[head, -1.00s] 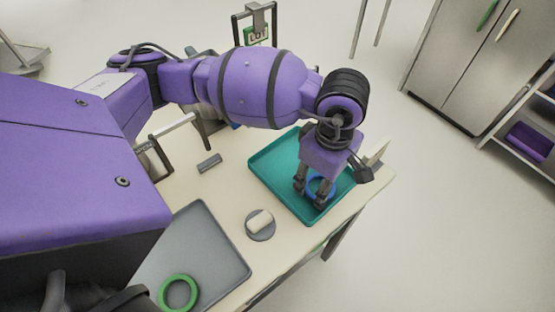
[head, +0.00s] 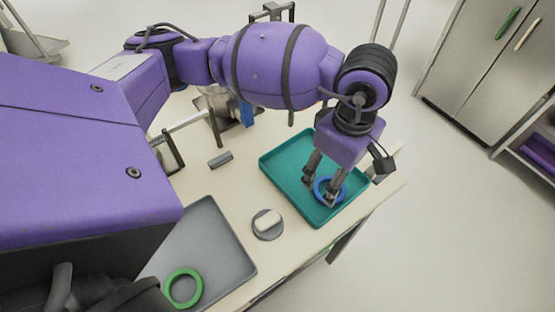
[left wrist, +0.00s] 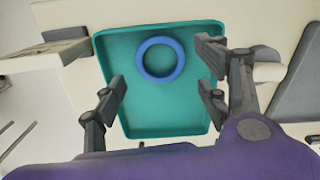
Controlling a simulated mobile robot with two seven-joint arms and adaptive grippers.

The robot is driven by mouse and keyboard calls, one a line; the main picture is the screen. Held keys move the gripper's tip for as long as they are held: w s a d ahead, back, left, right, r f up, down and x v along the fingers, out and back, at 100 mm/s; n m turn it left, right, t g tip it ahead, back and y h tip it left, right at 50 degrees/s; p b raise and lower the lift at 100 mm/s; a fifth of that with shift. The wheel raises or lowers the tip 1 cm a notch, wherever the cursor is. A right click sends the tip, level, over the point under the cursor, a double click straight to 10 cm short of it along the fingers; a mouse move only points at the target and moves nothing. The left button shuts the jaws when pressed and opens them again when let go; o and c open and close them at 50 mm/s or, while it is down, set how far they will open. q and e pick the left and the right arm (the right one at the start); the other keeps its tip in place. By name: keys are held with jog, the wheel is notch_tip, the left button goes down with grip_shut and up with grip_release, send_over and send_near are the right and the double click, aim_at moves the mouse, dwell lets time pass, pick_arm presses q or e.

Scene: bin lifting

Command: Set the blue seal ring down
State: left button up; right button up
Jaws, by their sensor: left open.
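The blue seal ring (head: 320,188) lies flat in the teal tray (head: 283,160) in the head view, partly covered by my fingers. In the left wrist view the whole ring (left wrist: 141,60) shows on the floor of the tray (left wrist: 160,112), near its far edge. My left gripper (head: 320,184) is over the tray. In the left wrist view the fingers of the gripper (left wrist: 162,95) stand wide apart with nothing between them, and the ring is apart from them. My right gripper is out of view.
A grey tray (head: 225,250) with a green ring (head: 170,292) lies at the front left of the table. Metal frames stand behind. Floor beyond the right table edge is clear.

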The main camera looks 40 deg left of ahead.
pick_arm(q)
notch_tip(320, 180, up, 8)
jog(key=shift+f, duration=0.1)
dwell(0.4)
